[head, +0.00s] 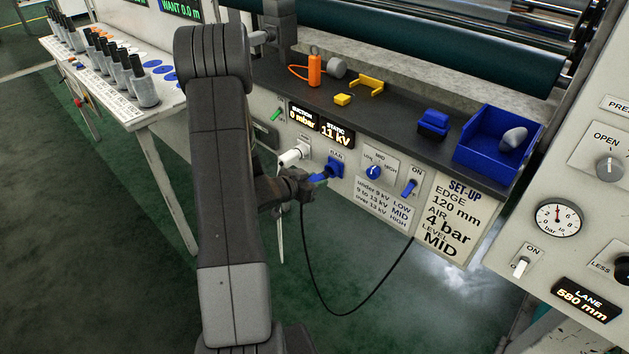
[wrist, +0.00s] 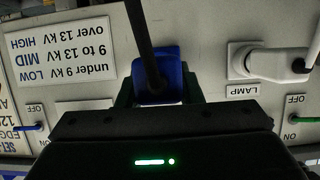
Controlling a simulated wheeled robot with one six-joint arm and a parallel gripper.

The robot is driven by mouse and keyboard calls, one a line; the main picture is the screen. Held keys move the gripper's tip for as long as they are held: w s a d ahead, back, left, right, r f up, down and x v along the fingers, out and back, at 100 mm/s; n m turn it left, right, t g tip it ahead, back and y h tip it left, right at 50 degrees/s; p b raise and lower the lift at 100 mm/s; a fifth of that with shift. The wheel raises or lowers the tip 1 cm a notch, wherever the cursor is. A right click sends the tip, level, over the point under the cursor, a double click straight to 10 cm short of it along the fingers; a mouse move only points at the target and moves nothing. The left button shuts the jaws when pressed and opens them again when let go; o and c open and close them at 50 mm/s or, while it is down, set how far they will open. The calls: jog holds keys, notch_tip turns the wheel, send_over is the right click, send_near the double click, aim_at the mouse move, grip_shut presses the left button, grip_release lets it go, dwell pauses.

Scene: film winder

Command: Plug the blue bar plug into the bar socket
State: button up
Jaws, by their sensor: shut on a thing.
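The blue bar plug (head: 319,177) is held in my gripper (head: 305,185) at the front panel, with its nose toward the blue bar socket (head: 336,164). The plug and socket meet or nearly meet in the head view; I cannot tell how deep the plug sits. In the wrist view, which is upside down, the blue plug (wrist: 174,88) lies between the dark green fingers of my gripper (wrist: 157,90). The black cable crosses in front of the plug there. The socket face is hidden behind the plug in the wrist view.
A white plug (head: 292,156) sits at the lamp socket, left of the bar socket. A blue level knob (head: 373,172) and blue switch (head: 409,187) are to the right. The black cable (head: 338,313) hangs in a loop below. A blue bin (head: 485,160) stands on the ledge.

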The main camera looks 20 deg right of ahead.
jog(key=shift+d, duration=0.1)
dwell(0.3)
jog(key=shift+w+d+p, duration=0.2)
jog(key=shift+w+d, duration=0.1)
jog(key=shift+d, duration=0.35)
jog(key=shift+w+d+p, duration=0.15)
jog(key=shift+w+d, duration=0.1)
jog(key=shift+d, duration=0.4)
jog(key=shift+d, duration=0.15)
dwell(0.6)
jog(key=shift+w+d, duration=0.1)
jog(key=o, duration=1.1)
jog(key=p+v, duration=0.2)
jog(key=v, duration=1.1)
jog(key=shift+s+a+r, duration=0.2)
jog(key=shift+s+a, duration=0.05)
jog(key=shift+a, duration=0.05)
